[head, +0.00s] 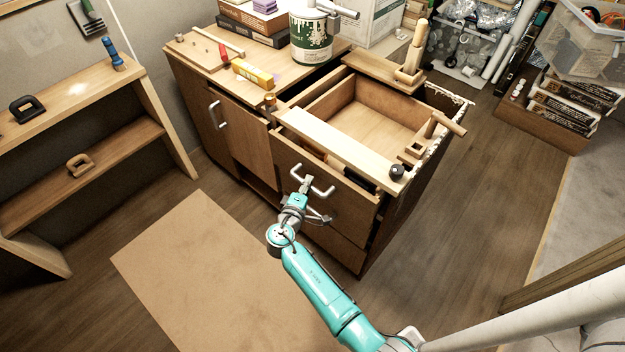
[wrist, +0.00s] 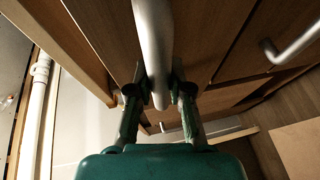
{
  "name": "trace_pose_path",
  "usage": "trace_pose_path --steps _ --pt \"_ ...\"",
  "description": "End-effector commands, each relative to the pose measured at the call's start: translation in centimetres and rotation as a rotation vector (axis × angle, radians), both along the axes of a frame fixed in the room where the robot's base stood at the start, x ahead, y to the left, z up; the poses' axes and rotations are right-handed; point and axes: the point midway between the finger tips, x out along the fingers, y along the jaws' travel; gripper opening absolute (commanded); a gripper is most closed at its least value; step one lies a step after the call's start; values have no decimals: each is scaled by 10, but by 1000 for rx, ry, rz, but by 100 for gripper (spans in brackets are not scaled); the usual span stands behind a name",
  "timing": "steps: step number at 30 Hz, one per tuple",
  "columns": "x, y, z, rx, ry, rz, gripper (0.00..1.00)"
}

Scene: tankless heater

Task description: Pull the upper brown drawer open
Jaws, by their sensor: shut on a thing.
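The upper brown drawer (head: 345,200) is in the wooden cabinet, below the open-topped section, in the head view. A narrow dark gap shows behind its top edge, so it stands slightly out. Its silver bar handle (head: 323,192) faces me. My gripper (head: 304,186) is at the left part of this handle. In the wrist view the silver handle (wrist: 153,45) runs between the two fingers of my gripper (wrist: 158,92), which are shut on it. The drawer's inside is mostly hidden.
A lower drawer front (head: 335,243) is below. A cabinet door with a silver handle (head: 217,115) is at left. A pale plank (head: 335,145) and a dark round knob (head: 397,172) lie above the drawer. The floor in front, with a brown mat (head: 205,265), is clear.

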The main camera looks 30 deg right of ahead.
Motion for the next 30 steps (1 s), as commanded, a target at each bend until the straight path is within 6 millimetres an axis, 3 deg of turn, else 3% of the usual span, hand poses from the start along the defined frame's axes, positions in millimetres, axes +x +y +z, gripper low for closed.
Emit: trace_pose_path --steps 18,24,30 --pt "-50 155 -1 1 1 7 0" --pt "-62 191 0 0 1 4 0" --pt "-69 211 -1 1 2 2 0"
